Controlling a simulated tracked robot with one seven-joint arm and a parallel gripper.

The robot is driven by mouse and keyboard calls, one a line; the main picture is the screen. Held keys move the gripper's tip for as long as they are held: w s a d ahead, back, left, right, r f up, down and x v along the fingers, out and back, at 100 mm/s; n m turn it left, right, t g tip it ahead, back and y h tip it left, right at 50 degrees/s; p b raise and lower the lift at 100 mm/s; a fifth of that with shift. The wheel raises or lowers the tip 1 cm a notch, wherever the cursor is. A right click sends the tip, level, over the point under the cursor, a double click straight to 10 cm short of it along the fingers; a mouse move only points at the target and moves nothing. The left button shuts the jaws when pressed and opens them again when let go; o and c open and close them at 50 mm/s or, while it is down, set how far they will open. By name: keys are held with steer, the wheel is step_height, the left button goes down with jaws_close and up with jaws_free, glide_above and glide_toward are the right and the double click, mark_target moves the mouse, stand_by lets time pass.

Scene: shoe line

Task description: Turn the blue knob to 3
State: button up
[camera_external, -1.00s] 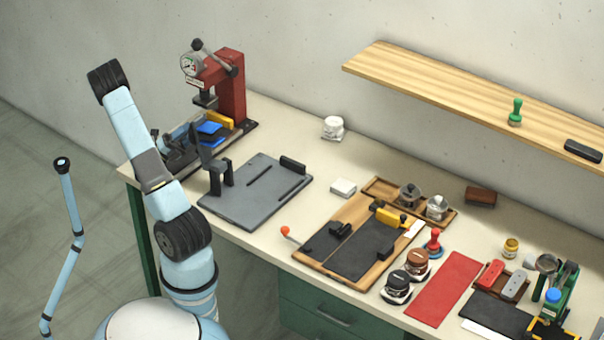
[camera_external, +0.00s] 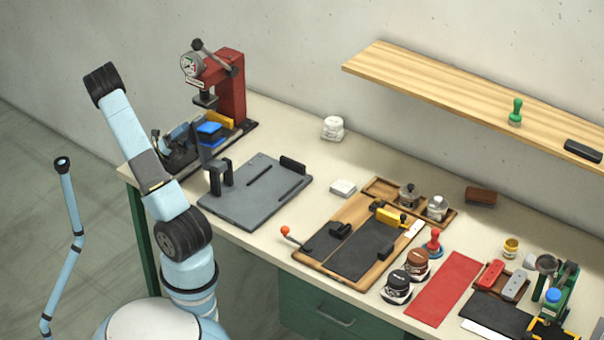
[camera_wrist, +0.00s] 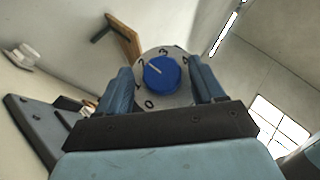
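The blue knob (camera_wrist: 161,75) shows in the wrist view on a pale round dial (camera_wrist: 148,54) with printed numbers from 0 to 4. Its white pointer line points up-left, at about the 2. The 3 is at the top of the dial. My gripper (camera_wrist: 158,82) has one finger on each side of the knob, with gaps visible between the fingers and the knob. I cannot make out the knob or my fingertips clearly in the external view.
A red press (camera_external: 229,85) with a gauge stands at the bench's back left. A grey board (camera_external: 255,193) lies nearby, with a wooden board (camera_external: 310,258) and several tins and tools to its right. A wooden shelf (camera_external: 450,85) hangs on the wall.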

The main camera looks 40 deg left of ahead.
steer(key=shift+v, duration=3.8)
steer(key=s+a+r+n+g+y, duration=0.5)
steer(key=s+n, duration=0.2)
steer(key=x, duration=1.3)
steer(key=shift+w, duration=0.5)
steer(key=shift+c, duration=0.4)
steer(key=shift+f, duration=0.1)
steer(key=c, duration=1)
steer(key=shift+o, duration=0.2)
